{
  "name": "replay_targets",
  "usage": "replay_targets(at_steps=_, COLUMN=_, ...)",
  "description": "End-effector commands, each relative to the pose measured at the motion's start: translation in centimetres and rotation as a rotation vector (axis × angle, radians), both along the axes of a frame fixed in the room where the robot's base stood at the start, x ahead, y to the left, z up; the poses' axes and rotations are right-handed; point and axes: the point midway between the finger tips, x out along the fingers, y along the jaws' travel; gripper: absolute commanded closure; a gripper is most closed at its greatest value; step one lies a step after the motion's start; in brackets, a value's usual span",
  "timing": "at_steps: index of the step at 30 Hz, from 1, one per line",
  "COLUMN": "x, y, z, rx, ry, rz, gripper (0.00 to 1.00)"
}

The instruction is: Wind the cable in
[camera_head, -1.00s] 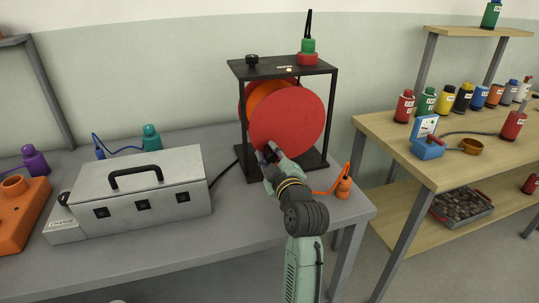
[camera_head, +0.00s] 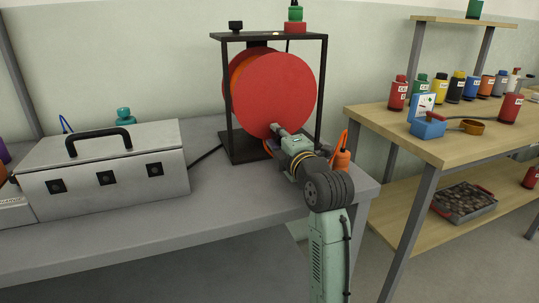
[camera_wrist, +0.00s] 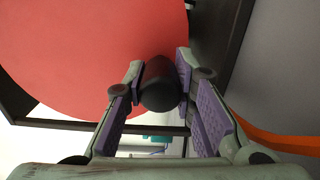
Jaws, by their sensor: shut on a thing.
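A cable reel with a large red disc (camera_head: 275,95) stands in a black frame (camera_head: 229,110) on the grey bench. Part of an orange cable drum (camera_head: 237,75) shows behind the disc. My gripper (camera_head: 276,128) is at the lower part of the disc. In the wrist view its two purple-padded fingers (camera_wrist: 160,88) are shut on a dark round crank knob (camera_wrist: 161,92) in front of the red disc (camera_wrist: 80,50). An orange cable end with a plug (camera_head: 342,155) lies to the right of the reel, partly behind my wrist. The orange cable (camera_wrist: 275,140) also crosses the right of the wrist view.
A grey metal case (camera_head: 105,175) with a black handle stands left of the reel, with a black lead running between them. A wooden bench (camera_head: 440,150) with several bottles stands to the right. The grey bench front (camera_head: 220,215) is clear.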

Motion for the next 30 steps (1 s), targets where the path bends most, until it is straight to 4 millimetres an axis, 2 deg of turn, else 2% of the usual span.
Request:
replay_targets(at_steps=1, x=0.1, y=-0.5, z=-0.9, rx=-0.046, ry=-0.012, rz=-0.002, gripper=1.0)
replay_targets(at_steps=15, x=1.0, y=-3.0, z=-0.4, rx=-0.35, ry=-0.108, rz=-0.001, gripper=1.0)
replay_targets(at_steps=30, x=1.2, y=-3.7, z=0.1, rx=-0.426, ry=-0.134, rz=-0.001, gripper=1.0)
